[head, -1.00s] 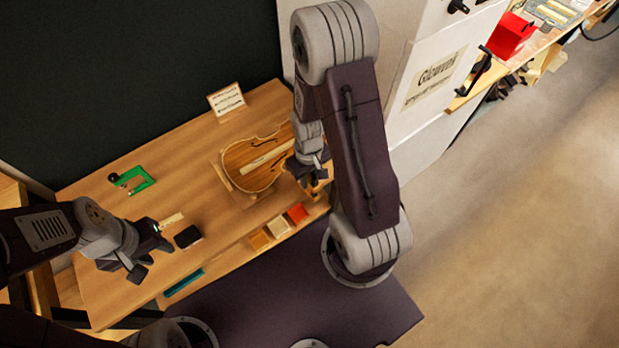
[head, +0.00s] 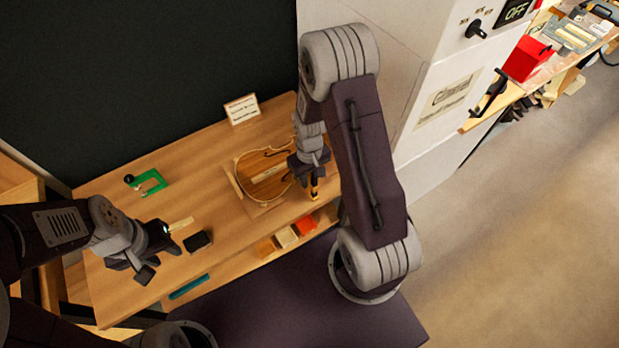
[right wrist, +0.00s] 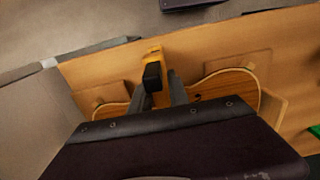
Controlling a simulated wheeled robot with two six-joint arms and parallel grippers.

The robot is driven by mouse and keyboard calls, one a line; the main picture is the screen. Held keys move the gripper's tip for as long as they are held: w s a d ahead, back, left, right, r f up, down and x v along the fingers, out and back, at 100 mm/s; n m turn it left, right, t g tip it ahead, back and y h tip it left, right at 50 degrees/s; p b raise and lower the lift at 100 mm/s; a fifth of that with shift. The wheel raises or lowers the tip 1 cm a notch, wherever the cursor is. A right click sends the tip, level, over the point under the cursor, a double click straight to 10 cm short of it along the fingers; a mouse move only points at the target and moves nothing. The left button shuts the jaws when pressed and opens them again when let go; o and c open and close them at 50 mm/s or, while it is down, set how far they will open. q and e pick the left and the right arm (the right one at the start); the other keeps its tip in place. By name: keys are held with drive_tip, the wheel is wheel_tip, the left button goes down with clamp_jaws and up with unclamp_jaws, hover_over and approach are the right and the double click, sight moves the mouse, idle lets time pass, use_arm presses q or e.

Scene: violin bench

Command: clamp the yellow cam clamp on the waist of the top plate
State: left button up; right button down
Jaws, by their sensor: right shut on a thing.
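The violin top plate (head: 262,172) lies on a wooden board on the bench, with its right part hidden behind my right gripper in the head view. My right gripper (head: 308,168) is shut on the yellow cam clamp (head: 314,187), which hangs below the fingers by the plate's front edge. In the right wrist view the clamp (right wrist: 152,53), with a black part, sits between the fingers. The plate (right wrist: 222,88) shows on both sides of them. Whether the clamp touches the plate cannot be told. My left gripper (head: 158,250) looks open and empty over the bench's left part.
A green clamp-like tool (head: 148,183) lies at the back left. A black block (head: 197,241) and a pale wooden strip are near my left gripper. A card (head: 242,109) stands behind the plate. A white cabinet (head: 420,100) is at right.

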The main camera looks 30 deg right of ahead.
drive_tip(key=shift+r+p, duration=0.1)
drive_tip(key=shift+p, duration=0.3)
idle(0.9)
idle(0.4)
drive_tip(key=shift+w, duration=0.4)
drive_tip(key=shift+w+a, duration=0.2)
drive_tip(key=shift+w, duration=2.15)
drive_tip(key=c, duration=1.2)
unclamp_jaws()
drive_tip(key=shift+o, duration=0.2)
wheel_tip(320, 180, up, 9)
